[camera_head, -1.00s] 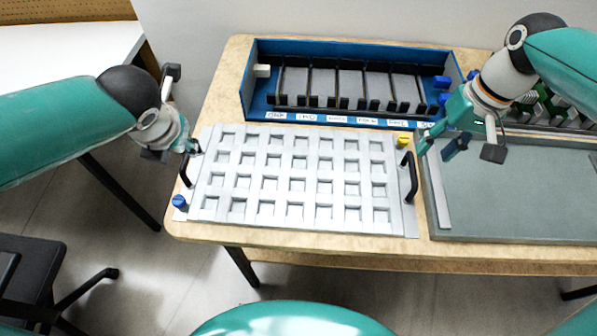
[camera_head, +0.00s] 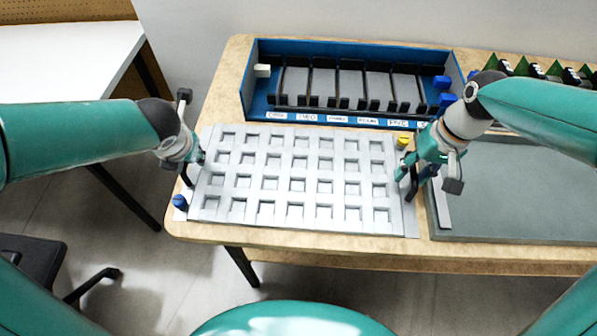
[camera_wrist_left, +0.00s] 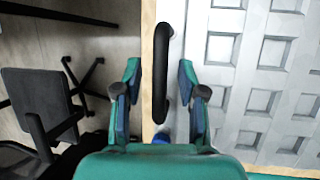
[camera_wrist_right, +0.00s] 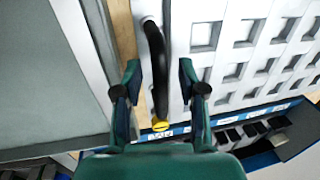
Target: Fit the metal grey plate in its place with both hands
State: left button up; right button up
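The metal grey plate (camera_head: 270,185), a light panel with rows of square recesses, lies on the wooden table. It has a black handle at each short side. My left gripper (camera_head: 192,160) is at the left handle; in the left wrist view the open fingers (camera_wrist_left: 160,95) stand on either side of the black handle (camera_wrist_left: 161,60). My right gripper (camera_head: 408,178) is at the right handle; in the right wrist view its open fingers (camera_wrist_right: 160,95) stand on either side of that black handle (camera_wrist_right: 154,60). Neither gripper visibly pinches its handle.
A blue rack (camera_head: 350,119) with several grey slots stands behind the plate. A grey tray (camera_head: 530,195) lies to the right, close to the plate. A blue knob (camera_head: 180,201) and a yellow knob (camera_head: 403,141) sit at the plate's corners. A black chair (camera_wrist_left: 50,100) stands left of the table.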

pick_arm(q)
grip_shut()
pick_arm(e)
grip_shut()
pick_arm(q)
jog(key=shift+w+r, duration=0.1)
jog(key=shift+r, duration=0.15)
pick_arm(e)
jog(key=shift+w+r, duration=0.1)
jog(key=shift+r, duration=0.15)
